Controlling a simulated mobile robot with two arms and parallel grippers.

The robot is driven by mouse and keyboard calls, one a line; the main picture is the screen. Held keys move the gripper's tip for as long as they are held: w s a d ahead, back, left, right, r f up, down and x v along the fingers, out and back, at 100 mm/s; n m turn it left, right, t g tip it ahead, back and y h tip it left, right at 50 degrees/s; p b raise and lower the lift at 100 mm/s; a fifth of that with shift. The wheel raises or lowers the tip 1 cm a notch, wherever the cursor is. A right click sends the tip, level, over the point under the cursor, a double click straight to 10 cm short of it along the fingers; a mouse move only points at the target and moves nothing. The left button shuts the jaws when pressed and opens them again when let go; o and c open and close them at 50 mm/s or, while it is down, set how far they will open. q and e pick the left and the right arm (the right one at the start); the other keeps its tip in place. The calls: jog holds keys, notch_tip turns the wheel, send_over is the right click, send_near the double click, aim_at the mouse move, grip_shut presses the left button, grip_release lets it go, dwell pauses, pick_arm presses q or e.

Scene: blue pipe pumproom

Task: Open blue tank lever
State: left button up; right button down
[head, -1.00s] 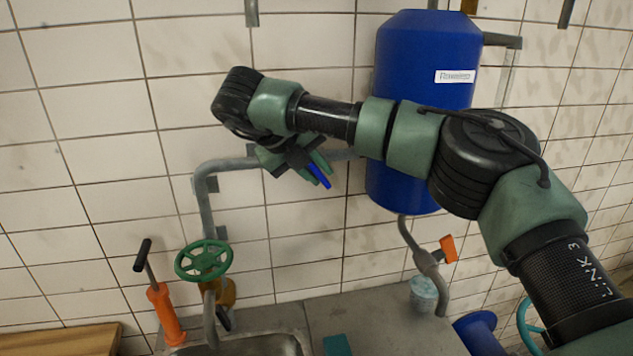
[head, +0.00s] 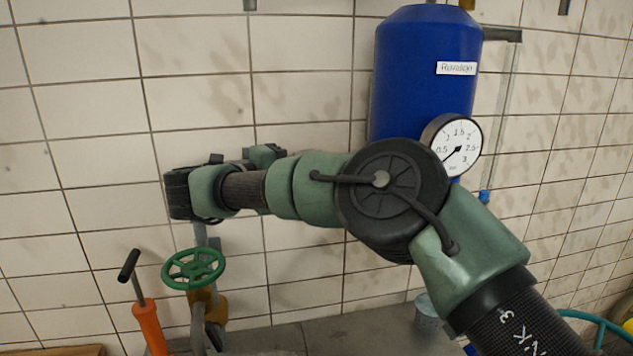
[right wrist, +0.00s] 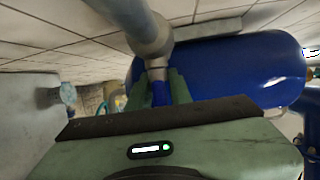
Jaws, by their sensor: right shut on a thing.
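The blue tank (head: 420,65) hangs on the tiled wall in the head view, its lower part hidden by my right arm. It also shows as a large blue cylinder in the right wrist view (right wrist: 245,70). In that view my right gripper (right wrist: 162,88) is shut on a blue lever (right wrist: 159,92), just below a grey pipe joint (right wrist: 150,40). The green fingers stand on both sides of the lever. In the head view my arm hides the fingers and the lever. My left gripper is not in view.
A pressure gauge (head: 452,147) sits beside the tank's lower right. A green handwheel (head: 193,268) and an orange hand pump (head: 150,327) stand at lower left. A light bucket (head: 427,315) is below my arm. The wall at left is clear.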

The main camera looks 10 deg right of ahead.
jog(key=shift+h+b, duration=0.3)
jog(key=shift+h, duration=0.1)
jog(key=shift+r+n, duration=0.1)
jog(key=shift+n, duration=0.2)
jog(key=c, duration=1.5)
grip_release()
